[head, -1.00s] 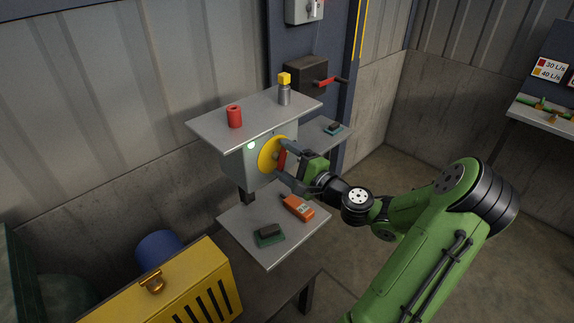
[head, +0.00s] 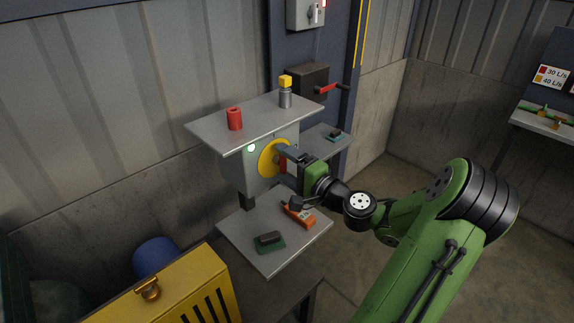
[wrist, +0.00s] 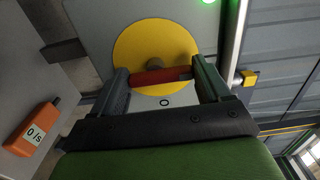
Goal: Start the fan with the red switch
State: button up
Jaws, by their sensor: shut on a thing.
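The red switch (head: 283,164) is a bar handle on a round yellow plate (head: 267,157), on the front of a grey box under a shelf. In the wrist view the red bar (wrist: 158,76) lies nearly level across the yellow plate (wrist: 142,42), above an "O" mark. My gripper (head: 281,162) is at the plate, with its fingers shut on the two ends of the red bar. The wrist view shows the fingers (wrist: 160,78) on either side of it. A green lamp (head: 251,148) glows on the box. I cannot make out a fan.
The upper shelf (head: 210,131) holds a red cylinder (head: 235,119) and a grey post with a yellow top (head: 285,92). On the lower shelf (head: 268,264), an orange meter (head: 299,217) and a dark block (head: 268,239) lie below my gripper. A yellow case (head: 190,285) stands at front left.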

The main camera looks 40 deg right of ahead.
jog(key=shift+f, duration=0.1)
jog(key=o, duration=1)
jog(key=shift+s, duration=0.1)
jog(key=s+p, duration=0.1)
jog(key=s, duration=1.4)
jog(key=shift+s+d, duration=0.15)
jog(key=shift+s, duration=0.15)
